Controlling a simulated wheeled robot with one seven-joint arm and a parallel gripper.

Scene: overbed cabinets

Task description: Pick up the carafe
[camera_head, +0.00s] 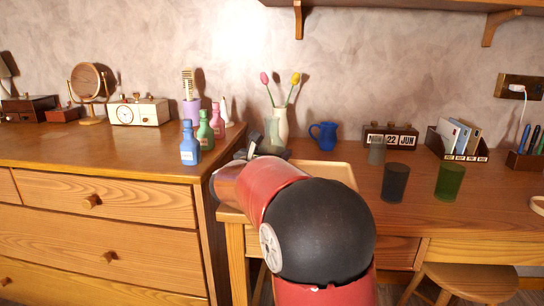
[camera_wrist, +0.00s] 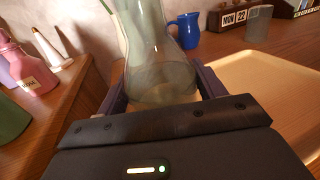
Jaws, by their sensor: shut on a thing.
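The carafe (camera_wrist: 160,62), a clear greenish glass vessel with a narrower neck and wide base, stands between my gripper's fingers (camera_wrist: 163,85) in the wrist view. The fingers are shut on its lower body, one on each side. Its top is cut off by the frame edge. In the head view my gripper (camera_head: 255,148) is mostly hidden behind my own red and black arm. A pale vessel (camera_head: 281,125) with a pink and a yellow tulip shows just beyond it; I cannot tell whether this is the same vessel. Whether the carafe is off the surface is unclear.
A blue pitcher (camera_head: 324,136) stands to the right, near a tan tray (camera_head: 335,171). Blue (camera_head: 189,145), green (camera_head: 205,131) and pink (camera_head: 217,121) bottles stand on the higher dresser at left. Dark (camera_head: 395,183) and green (camera_head: 449,182) cups stand on the desk.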

